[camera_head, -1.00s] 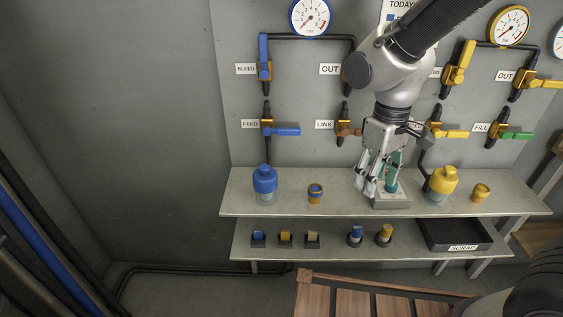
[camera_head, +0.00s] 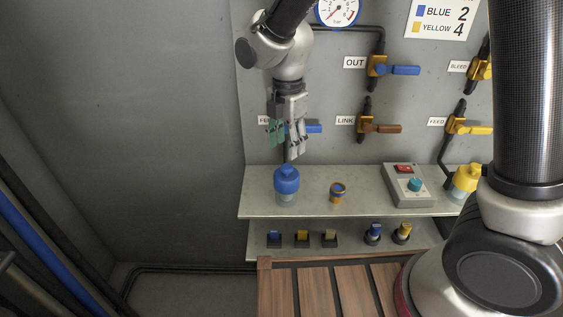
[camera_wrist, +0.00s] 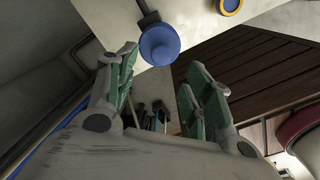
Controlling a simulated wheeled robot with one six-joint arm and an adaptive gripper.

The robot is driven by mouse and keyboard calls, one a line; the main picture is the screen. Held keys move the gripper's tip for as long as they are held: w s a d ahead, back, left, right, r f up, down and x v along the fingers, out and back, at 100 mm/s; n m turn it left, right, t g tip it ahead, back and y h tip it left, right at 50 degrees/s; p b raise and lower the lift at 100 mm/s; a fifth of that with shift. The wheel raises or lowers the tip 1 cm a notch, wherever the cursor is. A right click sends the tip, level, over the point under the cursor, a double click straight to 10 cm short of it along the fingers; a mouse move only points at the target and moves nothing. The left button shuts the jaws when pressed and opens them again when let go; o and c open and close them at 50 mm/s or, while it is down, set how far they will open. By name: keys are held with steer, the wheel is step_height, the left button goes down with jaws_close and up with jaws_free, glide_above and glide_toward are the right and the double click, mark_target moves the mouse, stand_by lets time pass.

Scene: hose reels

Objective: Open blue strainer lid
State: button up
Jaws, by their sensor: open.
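The blue strainer lid (camera_head: 286,178) sits on its clear body (camera_head: 286,199) at the left of the upper shelf. In the wrist view the blue lid (camera_wrist: 159,45) shows from above, beyond the fingertips and near the middle between them. My gripper (camera_head: 287,147) is open and empty, pointing down above the blue lid with a gap between them. In the wrist view its green-padded fingers (camera_wrist: 160,90) are spread apart.
A yellow-lidded strainer (camera_head: 466,178) is farther right. The blue FEED valve handle (camera_head: 314,128) is close behind my gripper.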

mark_target(287, 166)
step_height(287, 166, down, 7)
steer(key=shift+d+r, duration=0.1)
steer(key=shift+d, duration=0.05)
steer(key=shift+c, duration=0.2)
jaws_close()
